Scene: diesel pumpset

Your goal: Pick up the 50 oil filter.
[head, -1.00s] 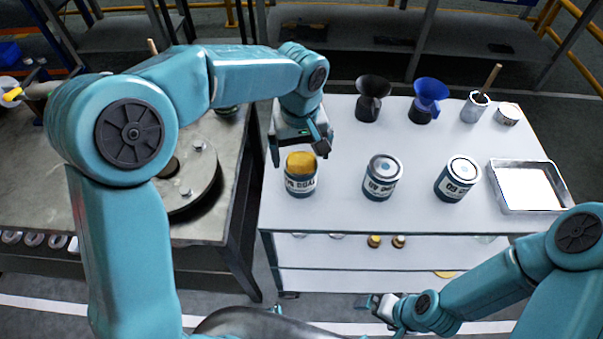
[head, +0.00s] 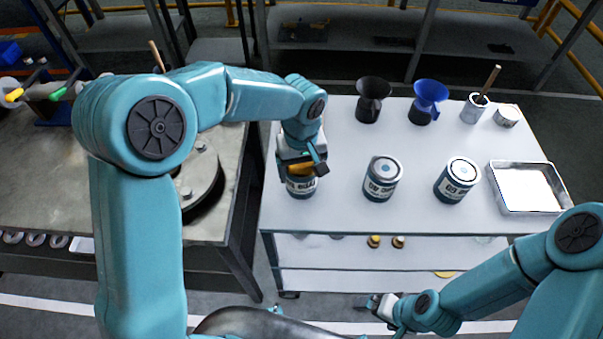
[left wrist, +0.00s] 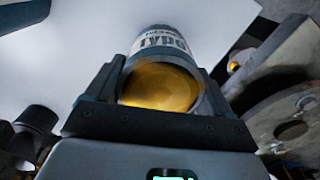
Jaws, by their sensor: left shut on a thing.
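Three dark blue cans with white label bands stand in a row on the white table (head: 340,215). The left can (head: 301,188) has an orange-yellow top. The middle can (head: 381,180) and the right can (head: 457,181) have pale tops with dark centres. I cannot read for certain which is marked 50. My left gripper (head: 300,172) is over the left can, shut on its upper part, partly hiding its top. In the left wrist view the fingers (left wrist: 160,75) lie on either side of that can (left wrist: 163,45). My right gripper (head: 382,307) is low, in front of the table, away from the cans.
A black funnel (head: 372,100), a blue funnel (head: 427,101), a pot with a stick (head: 475,106) and a small tin (head: 507,116) stand behind. A metal tray (head: 525,187) is at the right. A grey bench (head: 225,200) stands left.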

